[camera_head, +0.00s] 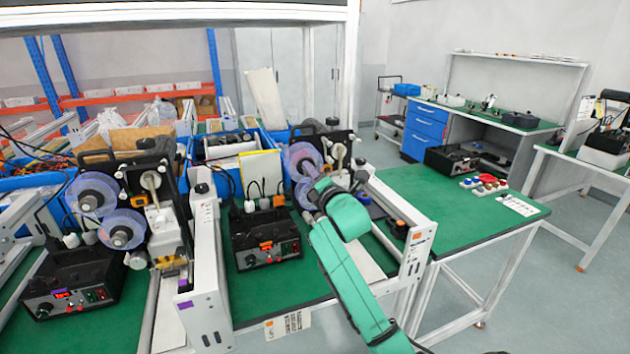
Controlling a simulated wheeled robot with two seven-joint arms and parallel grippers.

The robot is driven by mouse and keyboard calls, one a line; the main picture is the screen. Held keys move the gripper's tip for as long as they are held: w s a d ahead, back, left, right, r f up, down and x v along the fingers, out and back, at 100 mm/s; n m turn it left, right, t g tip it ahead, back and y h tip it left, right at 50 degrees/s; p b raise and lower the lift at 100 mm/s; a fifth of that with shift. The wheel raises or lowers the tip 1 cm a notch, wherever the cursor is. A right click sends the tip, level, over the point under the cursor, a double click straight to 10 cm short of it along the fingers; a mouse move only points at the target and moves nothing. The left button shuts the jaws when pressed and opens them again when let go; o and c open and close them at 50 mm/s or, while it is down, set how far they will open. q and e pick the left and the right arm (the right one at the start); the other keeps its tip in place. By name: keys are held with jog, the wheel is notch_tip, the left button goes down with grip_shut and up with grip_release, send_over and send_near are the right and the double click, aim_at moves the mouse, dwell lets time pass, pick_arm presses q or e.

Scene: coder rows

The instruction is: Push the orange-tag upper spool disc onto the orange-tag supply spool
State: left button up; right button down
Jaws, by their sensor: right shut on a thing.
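The coder with the orange tag (402,232) stands in the right row on the green table. Its upper purple translucent spool (301,158) faces me. A second purple translucent disc (304,194) shows below it, partly covered by my teal right wrist. My right gripper (318,194) is at this lower disc and shut on it; the fingertips are small and mostly hidden by the wrist. I cannot tell whether the disc touches the spool behind it. My left gripper is not in view.
A black control box (264,238) with an orange tag sits left of my arm. A white rail (420,250) runs along the right. A second coder with purple discs (92,194) stands at left. The green table (455,215) at right is mostly clear.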

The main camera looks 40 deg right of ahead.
jog(key=shift+r, duration=0.1)
dwell(0.5)
jog(key=shift+d, duration=0.15)
jog(key=shift+p, duration=0.3)
dwell(0.4)
jog(key=shift+p, duration=0.35)
jog(key=shift+w+d, duration=0.15)
jog(key=shift+w, duration=0.35)
dwell(0.4)
jog(key=shift+c, duration=1.9)
grip_release()
